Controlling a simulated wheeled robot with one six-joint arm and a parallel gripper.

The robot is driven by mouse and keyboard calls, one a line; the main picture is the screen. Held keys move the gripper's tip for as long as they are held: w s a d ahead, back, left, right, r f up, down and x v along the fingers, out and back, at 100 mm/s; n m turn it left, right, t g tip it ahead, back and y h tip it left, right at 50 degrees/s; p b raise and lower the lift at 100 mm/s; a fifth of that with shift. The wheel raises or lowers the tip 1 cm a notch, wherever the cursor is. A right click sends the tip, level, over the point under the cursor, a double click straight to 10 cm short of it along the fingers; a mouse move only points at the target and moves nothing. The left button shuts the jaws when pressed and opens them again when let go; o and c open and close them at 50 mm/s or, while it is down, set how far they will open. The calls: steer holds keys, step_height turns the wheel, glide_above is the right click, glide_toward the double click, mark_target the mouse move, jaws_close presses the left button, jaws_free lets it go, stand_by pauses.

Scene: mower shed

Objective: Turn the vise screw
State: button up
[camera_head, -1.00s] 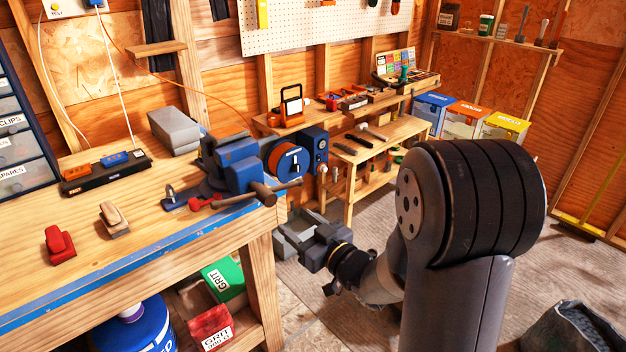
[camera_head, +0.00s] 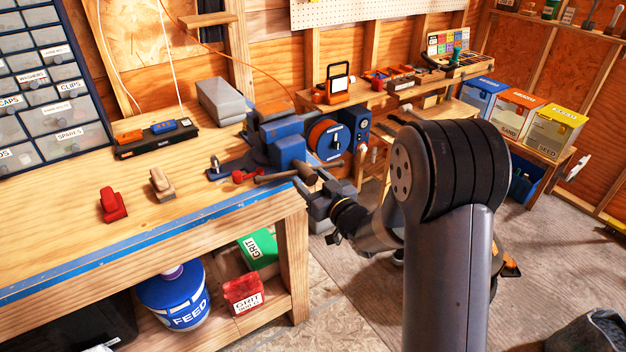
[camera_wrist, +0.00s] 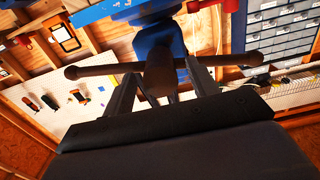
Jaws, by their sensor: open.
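The blue vise (camera_head: 288,148) stands at the right front corner of the workbench. Its brown screw head (camera_head: 305,174) faces outward, with a crossbar handle (camera_head: 272,179) through it. In the wrist view the screw head (camera_wrist: 160,72) is near the centre, and the bar (camera_wrist: 105,70) runs nearly level to both sides. The blue vise body (camera_wrist: 155,38) is behind it. My gripper (camera_head: 312,190) is close in front of the screw head. In the wrist view my gripper (camera_wrist: 162,80) is open, one finger on either side of the head. Whether the fingers touch it I cannot tell.
A red-handled item (camera_head: 246,177) lies by the vise on the workbench (camera_head: 60,220). A blue-and-orange reel (camera_head: 328,140) is close behind the vise. A red block (camera_head: 112,205) and a tan block (camera_head: 161,184) sit farther left. Open floor lies right of the bench.

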steer(key=c, duration=1)
steer(key=shift+m+b, duration=0.3)
steer(key=shift+m, duration=0.1)
steer(key=shift+f+m+b, duration=0.1)
steer(key=shift+m+b, duration=0.4)
steer(key=shift+m, duration=0.4)
steer(key=m+b, duration=0.1)
steer(key=m, duration=0.3)
steer(key=shift+m, duration=0.3)
steer(key=m, duration=0.4)
steer(key=shift+m+p, duration=0.4)
steer(key=shift+m, duration=1.4)
steer(key=shift+m, duration=0.3)
